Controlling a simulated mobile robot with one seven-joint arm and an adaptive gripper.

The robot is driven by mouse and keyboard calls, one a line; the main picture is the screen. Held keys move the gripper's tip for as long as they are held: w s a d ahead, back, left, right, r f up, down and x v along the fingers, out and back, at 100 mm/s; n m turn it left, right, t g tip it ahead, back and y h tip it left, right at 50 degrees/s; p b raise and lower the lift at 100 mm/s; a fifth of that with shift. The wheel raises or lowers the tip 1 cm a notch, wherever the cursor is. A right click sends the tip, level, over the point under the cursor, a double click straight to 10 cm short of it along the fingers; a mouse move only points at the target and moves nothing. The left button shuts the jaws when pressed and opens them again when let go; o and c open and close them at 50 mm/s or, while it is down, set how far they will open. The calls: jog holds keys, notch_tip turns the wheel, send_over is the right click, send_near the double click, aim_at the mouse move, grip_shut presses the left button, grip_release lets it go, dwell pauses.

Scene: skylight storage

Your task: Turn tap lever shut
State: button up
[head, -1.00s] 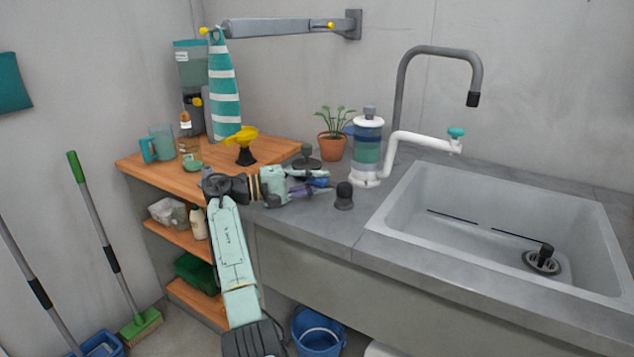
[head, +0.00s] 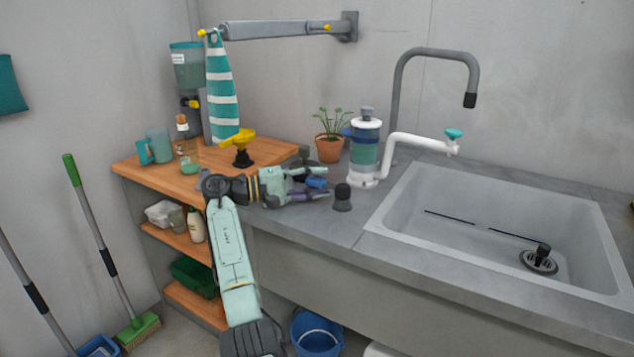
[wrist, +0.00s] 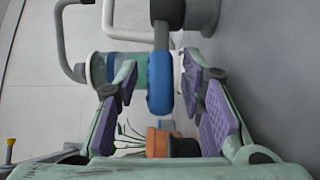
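A blue lever (head: 317,183) sits low over the grey counter, just at my fingertips in the head view. In the wrist view the blue lever (wrist: 160,85) lies between my two purple-padded fingers, with gaps beside it. My gripper (head: 318,184) is open, level, and pointing right; it also shows in the wrist view (wrist: 160,95). A grey stem runs up from the lever in the wrist view. Whether either finger touches the lever cannot be told.
A black knob (head: 342,197) stands right of my fingertips. A water filter (head: 366,150) with a white spout, a potted plant (head: 329,148) and the sink (head: 470,245) are near.

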jog(key=shift+a, duration=0.1)
jog(key=v, duration=1.2)
dwell(0.4)
